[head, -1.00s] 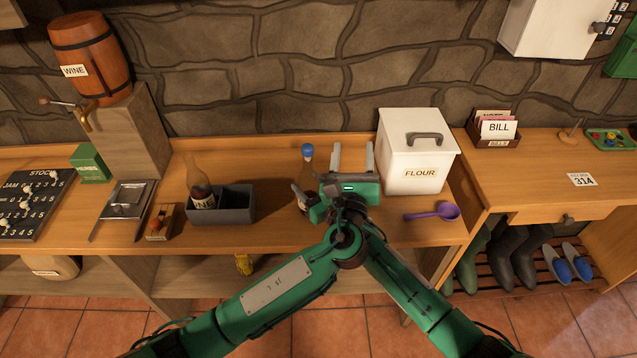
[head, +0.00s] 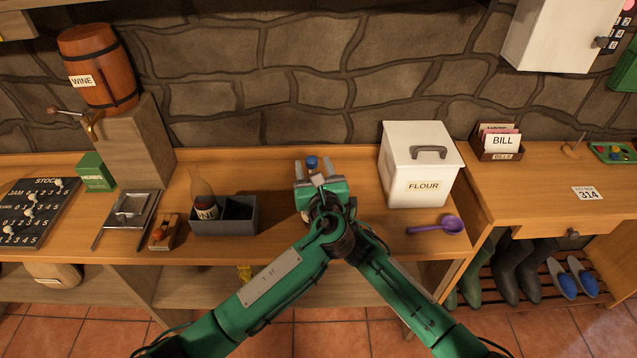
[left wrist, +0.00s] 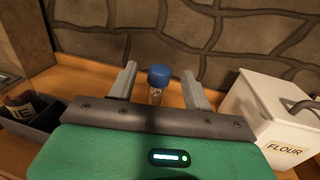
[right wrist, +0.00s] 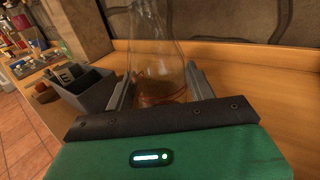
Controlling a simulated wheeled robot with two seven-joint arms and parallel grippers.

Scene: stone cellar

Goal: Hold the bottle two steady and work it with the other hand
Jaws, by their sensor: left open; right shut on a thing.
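The capped bottle, whose blue cap (head: 312,163) shows in the head view, stands upright on the counter; my left gripper hides most of its body there. My right gripper (right wrist: 158,88) is shut on this clear bottle (right wrist: 158,60) in the right wrist view, with brown content low in it. My left gripper (head: 318,172) is open above, its fingers on either side of the blue cap (left wrist: 160,76) in the left wrist view.
A second bottle (head: 204,200) stands in the left compartment of a grey divided bin (head: 240,228). The white flour box (head: 418,170) and a purple scoop (head: 440,227) are to the right. The stone wall (head: 270,80) is behind; the counter between bin and flour box is otherwise clear.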

